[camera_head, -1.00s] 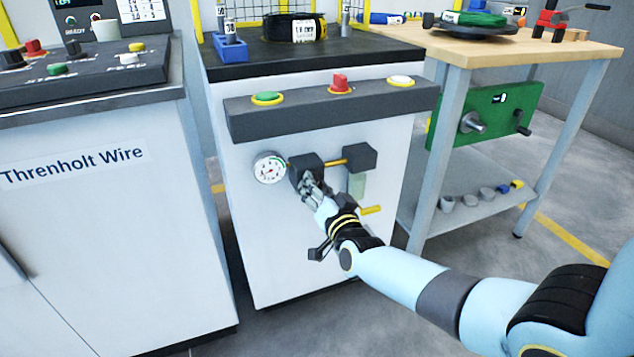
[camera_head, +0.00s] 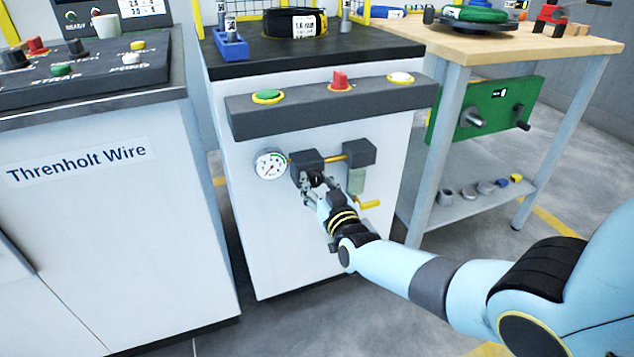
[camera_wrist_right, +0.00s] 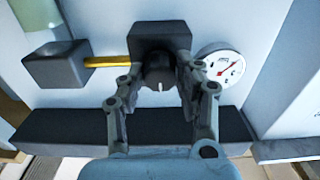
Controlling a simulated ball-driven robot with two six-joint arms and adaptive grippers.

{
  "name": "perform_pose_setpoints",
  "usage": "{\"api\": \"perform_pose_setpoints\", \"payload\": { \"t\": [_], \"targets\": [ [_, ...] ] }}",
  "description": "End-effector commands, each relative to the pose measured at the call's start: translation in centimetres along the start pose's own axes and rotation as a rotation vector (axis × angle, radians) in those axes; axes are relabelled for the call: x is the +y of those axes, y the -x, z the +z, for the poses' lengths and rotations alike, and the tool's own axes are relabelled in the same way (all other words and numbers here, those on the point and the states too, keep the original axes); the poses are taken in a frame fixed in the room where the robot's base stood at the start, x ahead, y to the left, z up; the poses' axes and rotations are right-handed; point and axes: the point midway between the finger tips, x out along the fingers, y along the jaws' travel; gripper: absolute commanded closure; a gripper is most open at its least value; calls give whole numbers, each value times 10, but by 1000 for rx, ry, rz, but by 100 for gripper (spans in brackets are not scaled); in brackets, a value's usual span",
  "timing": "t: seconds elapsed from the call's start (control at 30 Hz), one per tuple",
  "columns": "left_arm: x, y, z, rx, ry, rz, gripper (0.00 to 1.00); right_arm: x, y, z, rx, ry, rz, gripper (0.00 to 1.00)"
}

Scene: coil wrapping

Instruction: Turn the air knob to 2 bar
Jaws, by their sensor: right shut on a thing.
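The air knob (camera_wrist_right: 160,68) is a dark round knob with a white mark, on a black regulator block (camera_head: 307,161) on the white cabinet front. My right gripper (camera_head: 314,180) is at the knob. In the right wrist view, the two fingers of this gripper (camera_wrist_right: 160,80) close on the knob from both sides. The round white pressure gauge (camera_head: 270,165) is left of the block, and it also shows in the right wrist view (camera_wrist_right: 222,68). Its needle is visible, but the numbers are too small to read. My left gripper is not in view.
A brass pipe (camera_head: 333,158) joins the regulator block to a second black block (camera_head: 359,152). A yellow lever (camera_head: 369,204) sits just right of my gripper. A dark panel (camera_head: 330,102) with green, red and white buttons juts out above.

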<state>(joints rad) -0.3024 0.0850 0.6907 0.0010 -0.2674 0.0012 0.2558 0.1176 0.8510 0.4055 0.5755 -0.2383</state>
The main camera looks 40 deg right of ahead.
Motion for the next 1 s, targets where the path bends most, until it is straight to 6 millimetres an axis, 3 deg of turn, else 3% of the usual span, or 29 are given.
{"api": "perform_pose_setpoints", "payload": {
  "t": [0.33, 0.37, 0.53, 0.7, 0.83, 1.0],
  "targets": [
    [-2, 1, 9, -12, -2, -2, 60, -1, -3, -4, 7, 5, -1, 98],
    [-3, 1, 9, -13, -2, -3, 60, -1, -3, -4, 7, 5, -1, 65],
    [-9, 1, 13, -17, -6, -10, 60, 0, -2, -3, 5, 5, -1, 43],
    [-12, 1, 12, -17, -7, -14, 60, 0, -1, -1, 3, 4, -1, 42],
    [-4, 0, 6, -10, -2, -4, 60, 0, 1, 0, 1, 4, -1, 42],
    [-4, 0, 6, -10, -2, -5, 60, 0, 23, 1, -1, 3, -1, 42]
  ]
}}
